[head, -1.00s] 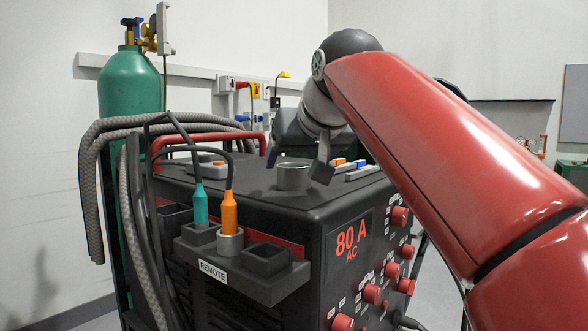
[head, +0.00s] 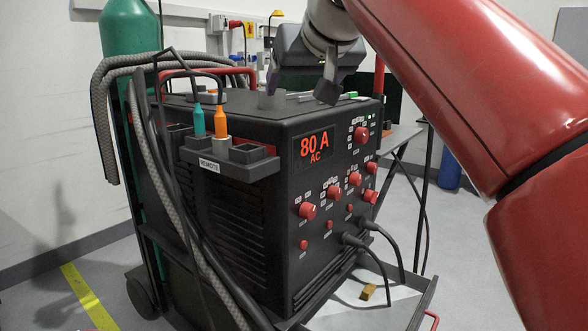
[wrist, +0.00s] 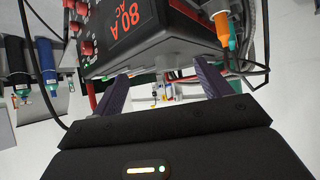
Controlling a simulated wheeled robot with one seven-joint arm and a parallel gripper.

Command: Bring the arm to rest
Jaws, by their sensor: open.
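My gripper (head: 300,84) shows in the head view at the end of my red arm, over or near the rear top of the black welding machine (head: 225,170). Its jaws are open with nothing between them. In the wrist view the two dark fingers of my gripper (wrist: 160,82) stand apart. The machine (wrist: 150,50) appears upside down beyond them, its red 80 A display tilted. The exact gap between fingers and top cannot be told.
Teal plug (head: 199,121) and orange plug (head: 220,121) stand in the holder marked REMOTE, their cables arching up. A green gas cylinder (head: 128,30) and grey hoses (head: 110,110) are at left. Red knobs (head: 307,211) fill the front panel.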

